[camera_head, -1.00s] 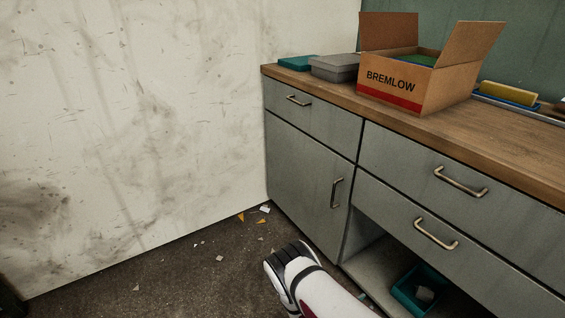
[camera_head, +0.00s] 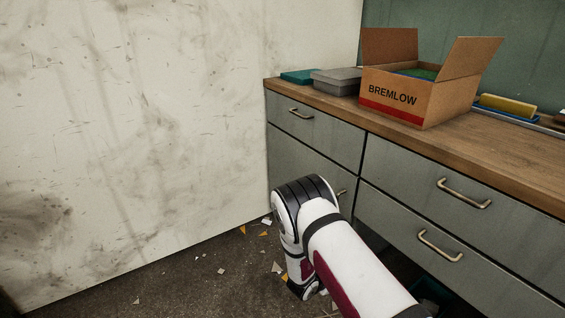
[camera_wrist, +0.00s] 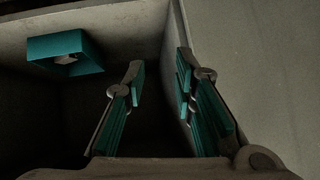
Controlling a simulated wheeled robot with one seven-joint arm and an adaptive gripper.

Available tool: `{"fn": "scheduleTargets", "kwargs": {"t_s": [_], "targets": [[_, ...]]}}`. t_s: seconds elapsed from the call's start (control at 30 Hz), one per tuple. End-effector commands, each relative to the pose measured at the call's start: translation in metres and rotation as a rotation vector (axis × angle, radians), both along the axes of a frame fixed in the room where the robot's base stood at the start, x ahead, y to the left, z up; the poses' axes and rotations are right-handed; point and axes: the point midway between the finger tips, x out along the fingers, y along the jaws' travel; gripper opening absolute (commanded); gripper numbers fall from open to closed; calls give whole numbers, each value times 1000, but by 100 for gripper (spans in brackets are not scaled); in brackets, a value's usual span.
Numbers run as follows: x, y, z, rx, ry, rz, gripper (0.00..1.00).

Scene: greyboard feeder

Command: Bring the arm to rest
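My arm shows in the head view as white and dark red links, bent at a dark-ringed elbow in front of the grey cabinet (camera_head: 315,140). My gripper is hidden in the head view. In the wrist view my gripper (camera_wrist: 162,80) has its two teal-padded fingers spread well apart. Nothing is between them. Beyond the fingers is the dark open bay of the cabinet, with a teal bin (camera_wrist: 68,55) holding something pale at the upper left. A pale grey panel (camera_wrist: 255,60) fills the right side.
The wooden countertop (camera_head: 460,150) carries an open BREMLOW cardboard box (camera_head: 405,95), grey cases (camera_head: 337,80), a teal case (camera_head: 298,76) and a yellow block (camera_head: 507,105). Drawer handles (camera_head: 464,193) stick out near my arm. Paper scraps litter the floor (camera_head: 190,285). A stained white wall (camera_head: 150,120) stands left.

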Motion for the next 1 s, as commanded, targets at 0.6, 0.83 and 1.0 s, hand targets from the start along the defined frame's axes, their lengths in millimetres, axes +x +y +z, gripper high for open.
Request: {"fn": "scheduleTargets", "kwargs": {"t_s": [0.6,0.83,1.0], "targets": [[21,96,266,464,163,395,25],[-34,105,359,529,246,568,25],[-93,101,416,539,320,689,25]]}}
